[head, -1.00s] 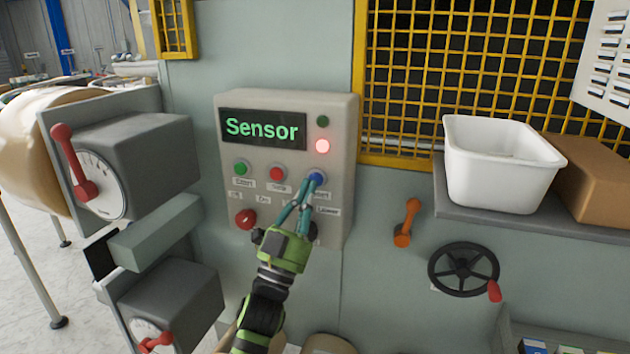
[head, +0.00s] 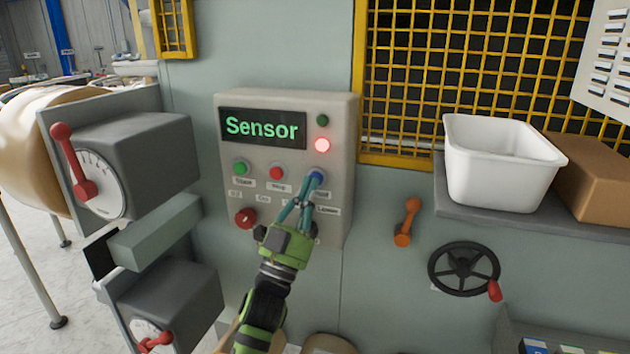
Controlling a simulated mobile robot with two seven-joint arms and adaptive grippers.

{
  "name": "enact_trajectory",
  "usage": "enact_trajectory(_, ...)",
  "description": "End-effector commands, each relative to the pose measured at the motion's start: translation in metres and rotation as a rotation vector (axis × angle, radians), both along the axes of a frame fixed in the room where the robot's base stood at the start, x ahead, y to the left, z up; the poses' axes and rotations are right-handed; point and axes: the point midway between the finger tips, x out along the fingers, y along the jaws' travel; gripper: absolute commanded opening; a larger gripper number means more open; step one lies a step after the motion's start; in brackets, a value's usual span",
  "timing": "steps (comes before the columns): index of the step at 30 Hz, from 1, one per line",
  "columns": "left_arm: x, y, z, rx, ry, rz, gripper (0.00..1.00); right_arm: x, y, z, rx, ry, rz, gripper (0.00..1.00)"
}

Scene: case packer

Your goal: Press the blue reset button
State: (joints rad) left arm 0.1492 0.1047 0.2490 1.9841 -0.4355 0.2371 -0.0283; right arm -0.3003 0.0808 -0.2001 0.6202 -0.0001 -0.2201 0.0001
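The blue reset button (head: 316,176) sits at the right end of the button row on the grey control panel (head: 345,130). The panel's display (head: 262,129) reads "Sensor" in green, and a red lamp (head: 322,145) beside it is lit. My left gripper (head: 311,184) reaches up from below, its fingertips at the blue button and partly covering it. The fingers converge toward their tips, but I cannot tell whether they are fully shut or whether the button is pressed in. My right gripper is not in view.
Green (head: 241,167) and red (head: 277,172) buttons and a red knob (head: 245,218) are left of the gripper. An orange handle (head: 407,222), a handwheel (head: 463,270) and a shelf with a white bin (head: 497,165) are to the right. Grey lever boxes (head: 150,160) stand left.

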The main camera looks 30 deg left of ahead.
Motion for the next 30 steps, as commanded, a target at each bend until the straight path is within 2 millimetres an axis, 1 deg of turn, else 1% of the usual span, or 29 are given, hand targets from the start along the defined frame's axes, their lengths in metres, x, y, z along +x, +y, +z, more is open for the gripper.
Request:
enact_trajectory(13, 0.0011, 0.0002, 0.0003, 0.000, -0.001, 0.000, 0.00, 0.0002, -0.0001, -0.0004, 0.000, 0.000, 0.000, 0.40)
enact_trajectory(30, 0.0080, 0.0018, -0.0001, 0.000, 0.000, 0.000, 0.00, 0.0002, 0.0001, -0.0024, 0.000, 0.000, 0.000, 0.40)
